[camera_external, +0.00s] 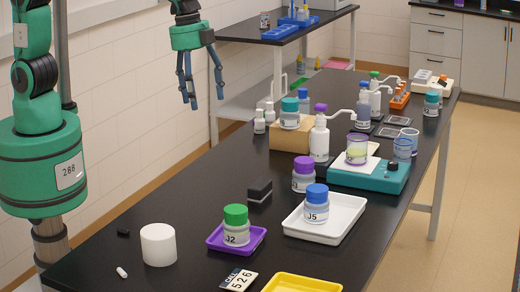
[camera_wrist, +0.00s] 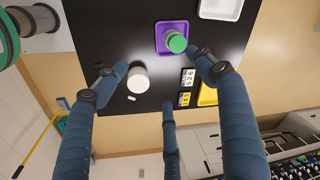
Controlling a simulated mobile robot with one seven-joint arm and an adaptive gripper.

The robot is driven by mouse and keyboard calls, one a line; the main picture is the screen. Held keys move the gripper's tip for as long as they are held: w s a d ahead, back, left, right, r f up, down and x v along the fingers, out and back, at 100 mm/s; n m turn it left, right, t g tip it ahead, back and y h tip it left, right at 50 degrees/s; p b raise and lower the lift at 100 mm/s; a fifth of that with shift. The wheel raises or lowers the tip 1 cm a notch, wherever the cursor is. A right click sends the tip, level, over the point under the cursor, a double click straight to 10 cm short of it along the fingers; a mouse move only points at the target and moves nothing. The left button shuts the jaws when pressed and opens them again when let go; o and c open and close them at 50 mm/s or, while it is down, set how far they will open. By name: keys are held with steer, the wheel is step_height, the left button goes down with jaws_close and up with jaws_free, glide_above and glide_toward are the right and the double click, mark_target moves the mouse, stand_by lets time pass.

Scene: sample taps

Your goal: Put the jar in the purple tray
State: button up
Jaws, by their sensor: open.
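The purple tray (camera_external: 258,238) lies on the black bench. A jar labelled J2 with a green lid (camera_external: 235,216) stands upright in it. The wrist view shows the purple tray (camera_wrist: 160,46) and the green-lidded jar (camera_wrist: 176,43) near the top. A blue-lidded jar labelled J5 (camera_external: 316,205) stands in the white tray (camera_external: 335,230). A purple-lidded jar (camera_external: 303,174) stands on the bench just behind that tray. My gripper (camera_external: 204,95) is open and empty, raised high above the bench, apart from every jar. Its spread fingers (camera_wrist: 160,82) show in the wrist view.
A white cylinder (camera_external: 158,245) stands left of the purple tray. A black block (camera_external: 260,189) lies behind it. A label card (camera_external: 238,279) and yellow tray (camera_external: 300,284) are in front. Bottles, a teal device (camera_external: 368,177) and beakers crowd the far bench.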

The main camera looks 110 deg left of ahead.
steer(key=s+a+r+n+t, duration=0.1)
steer(key=s+r+n, duration=0.2)
steer(key=s+r, duration=0.55)
steer(key=s+a+r+n+t, duration=0.1)
steer(key=s+r+n, duration=0.1)
steer(key=s, duration=1)
steer(key=s+a+r+n+t, duration=0.1)
steer(key=s+n, duration=0.3)
steer(key=s, duration=0.9)
steer(key=shift+s+r+t, duration=0.25)
steer(key=shift+r+t, duration=0.15)
steer(key=shift+r, duration=0.4)
steer(key=shift+f, duration=0.1)
step_height(320, 180, down, 7)
steer(key=b, duration=0.7)
